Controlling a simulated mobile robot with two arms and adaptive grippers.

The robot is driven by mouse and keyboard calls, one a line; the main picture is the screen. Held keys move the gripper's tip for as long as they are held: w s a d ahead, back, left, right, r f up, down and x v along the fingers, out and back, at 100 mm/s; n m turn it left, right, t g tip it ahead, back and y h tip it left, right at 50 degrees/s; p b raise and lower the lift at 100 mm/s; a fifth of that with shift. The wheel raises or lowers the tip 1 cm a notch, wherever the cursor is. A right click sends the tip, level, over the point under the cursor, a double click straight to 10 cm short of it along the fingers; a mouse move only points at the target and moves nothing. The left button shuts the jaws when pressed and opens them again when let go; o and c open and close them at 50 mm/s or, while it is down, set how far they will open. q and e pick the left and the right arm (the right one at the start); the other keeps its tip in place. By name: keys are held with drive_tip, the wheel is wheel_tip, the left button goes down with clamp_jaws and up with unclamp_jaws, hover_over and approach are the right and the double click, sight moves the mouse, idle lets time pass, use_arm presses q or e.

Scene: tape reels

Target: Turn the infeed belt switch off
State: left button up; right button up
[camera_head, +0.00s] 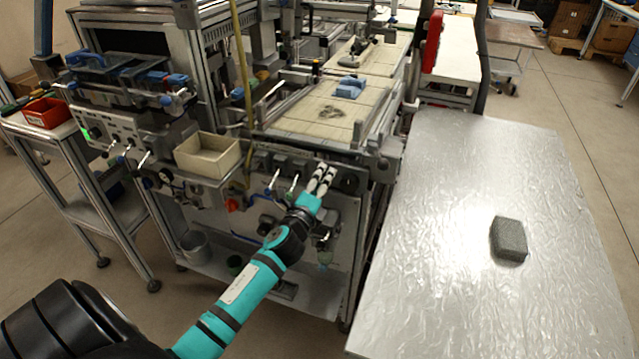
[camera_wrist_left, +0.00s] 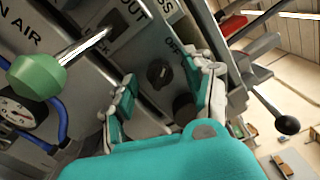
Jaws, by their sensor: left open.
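A black rotary switch (camera_wrist_left: 158,72) sits on the grey machine panel in the left wrist view, with a printed OFF beside it. My left gripper (camera_wrist_left: 163,90) is open, its two teal and white fingers on either side of the switch as seen from the wrist. I cannot tell whether they touch it. In the head view my left gripper (camera_head: 323,174) is at the upper right of the machine's front panel (camera_head: 317,236), and the switch between its fingers is not clearly visible there. My right gripper is not in view.
A green-knobbed lever (camera_wrist_left: 38,75) and a gauge (camera_wrist_left: 15,112) are left of the gripper in the wrist view; a black ball-ended lever (camera_wrist_left: 287,124) is to the right. A beige bin (camera_head: 207,155) hangs on the machine. A metal-topped table (camera_head: 455,190) with a grey block (camera_head: 509,240) stands right.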

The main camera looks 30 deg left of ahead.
use_arm(q)
drive_tip(key=v, duration=1.2)
drive_tip(key=shift+s, duration=0.1)
